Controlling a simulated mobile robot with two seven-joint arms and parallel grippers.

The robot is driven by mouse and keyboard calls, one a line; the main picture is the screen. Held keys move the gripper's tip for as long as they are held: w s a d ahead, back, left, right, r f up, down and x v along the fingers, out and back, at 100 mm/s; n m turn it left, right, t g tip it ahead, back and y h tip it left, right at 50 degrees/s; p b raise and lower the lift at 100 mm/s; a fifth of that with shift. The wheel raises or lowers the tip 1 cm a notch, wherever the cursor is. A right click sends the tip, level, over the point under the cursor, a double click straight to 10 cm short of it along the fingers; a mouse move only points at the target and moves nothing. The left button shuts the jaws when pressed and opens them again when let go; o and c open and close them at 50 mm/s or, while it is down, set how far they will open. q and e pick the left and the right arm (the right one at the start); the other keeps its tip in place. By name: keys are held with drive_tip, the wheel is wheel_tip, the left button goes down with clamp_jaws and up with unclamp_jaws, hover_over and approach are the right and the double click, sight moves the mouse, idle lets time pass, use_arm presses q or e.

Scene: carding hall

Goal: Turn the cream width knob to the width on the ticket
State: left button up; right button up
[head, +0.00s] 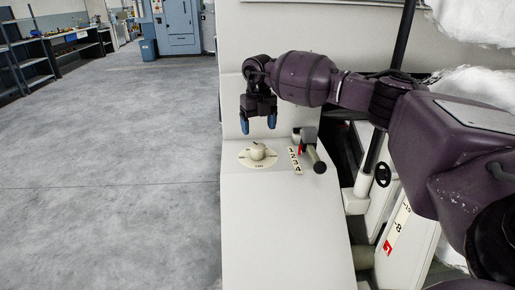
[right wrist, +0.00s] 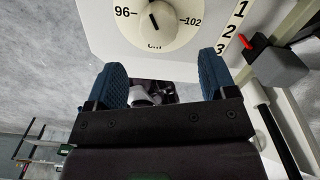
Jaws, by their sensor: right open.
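The cream width knob (head: 257,152) sits on a round cream dial plate (head: 246,161) on the machine's sloping white top. I cannot make out a width ticket. My left gripper is not in view.
A black handwheel (head: 383,174) is farther right. The white top (head: 280,235) in front is clear; open grey floor (head: 120,180) lies left.

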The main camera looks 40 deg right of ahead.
sight(258, 145)
wheel_tip(258, 145, down, 7)
drive_tip(key=shift+b, duration=0.4)
drive_tip(key=shift+f, duration=0.55)
drive_tip(key=c, duration=0.9)
drive_tip(key=shift+c, duration=0.2)
